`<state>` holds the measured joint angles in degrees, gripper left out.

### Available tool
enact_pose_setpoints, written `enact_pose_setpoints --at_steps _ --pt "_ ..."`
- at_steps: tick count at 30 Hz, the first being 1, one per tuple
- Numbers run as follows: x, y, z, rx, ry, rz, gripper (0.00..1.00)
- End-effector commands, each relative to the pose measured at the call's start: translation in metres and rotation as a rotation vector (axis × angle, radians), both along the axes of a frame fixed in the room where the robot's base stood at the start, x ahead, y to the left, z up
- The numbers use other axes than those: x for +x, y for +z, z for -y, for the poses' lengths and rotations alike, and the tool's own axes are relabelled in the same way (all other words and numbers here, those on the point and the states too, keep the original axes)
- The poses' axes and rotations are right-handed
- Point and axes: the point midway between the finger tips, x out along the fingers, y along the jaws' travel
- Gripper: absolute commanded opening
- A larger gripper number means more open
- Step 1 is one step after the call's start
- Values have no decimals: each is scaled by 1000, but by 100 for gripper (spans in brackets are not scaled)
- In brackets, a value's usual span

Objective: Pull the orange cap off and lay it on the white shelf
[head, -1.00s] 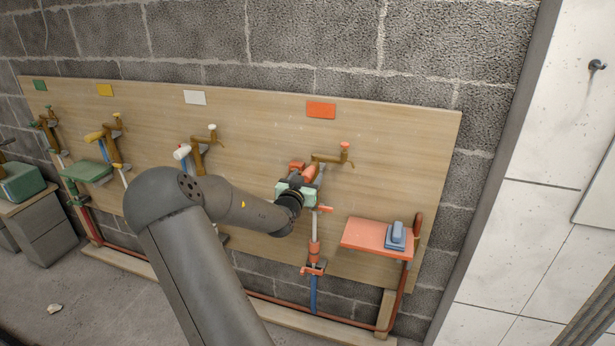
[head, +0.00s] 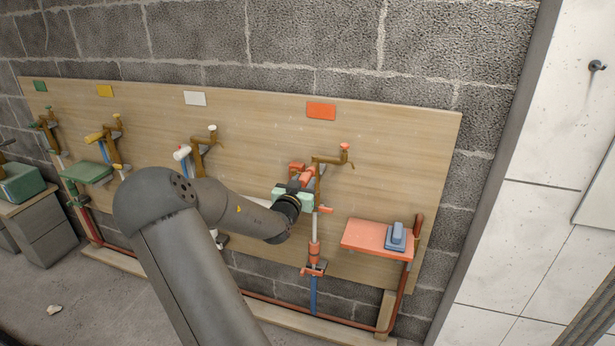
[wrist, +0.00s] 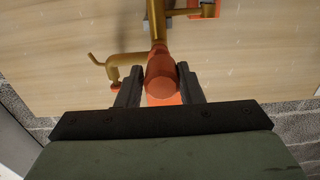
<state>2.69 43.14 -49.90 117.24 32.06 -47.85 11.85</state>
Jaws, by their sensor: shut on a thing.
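The orange cap (wrist: 161,76) is between the two fingers of my gripper (wrist: 159,80), which is shut on it. In the wrist view its round end faces the camera, and the brass pipe (wrist: 157,24) runs up behind it. I cannot tell whether the cap still sits on the pipe or is just clear of it. In the head view my gripper (head: 303,182) is at the orange station, with the cap (head: 307,176) just left of the brass pipe. The white shelf is mostly hidden behind my arm; a pale sliver (head: 257,201) that may be its edge shows.
An orange shelf (head: 365,235) with a blue object (head: 396,236) on it stands right of the gripper. The white station's brass pipework (head: 204,145) is to the left, above my arm. A green shelf (head: 88,173) is farther left. The wooden board (head: 400,150) stands close behind.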

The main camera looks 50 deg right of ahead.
Motion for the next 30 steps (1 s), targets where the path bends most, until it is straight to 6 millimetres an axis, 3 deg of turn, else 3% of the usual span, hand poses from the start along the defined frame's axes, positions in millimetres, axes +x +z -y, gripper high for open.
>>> enact_pose_setpoints --at_steps 30 --pt "-13 0 -36 0 -1 0 0"
